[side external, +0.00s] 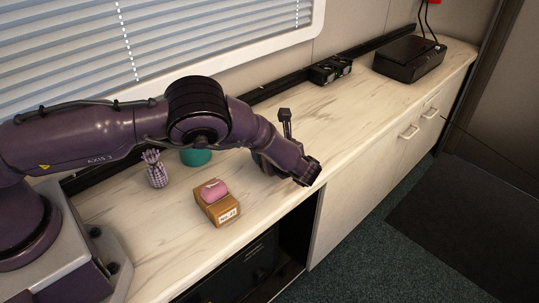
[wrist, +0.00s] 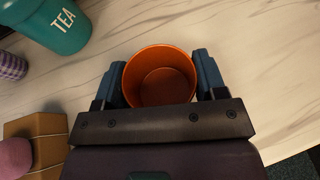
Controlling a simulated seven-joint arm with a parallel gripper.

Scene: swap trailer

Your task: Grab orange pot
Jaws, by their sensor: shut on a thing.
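The orange pot (wrist: 160,76) is round and open at the top, and it looks empty inside in the wrist view. My gripper (wrist: 160,82) is shut on it, with one blue-grey finger against each side. In the side external view my gripper (side external: 274,165) is low over the counter, and my arm hides the pot there. I cannot tell whether the pot touches the counter.
A teal TEA canister (wrist: 62,27), also in the side view (side external: 196,157), stands near my arm. A checkered item (side external: 155,170) and a brown box (side external: 217,206) with a pink object (side external: 215,190) are nearby.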

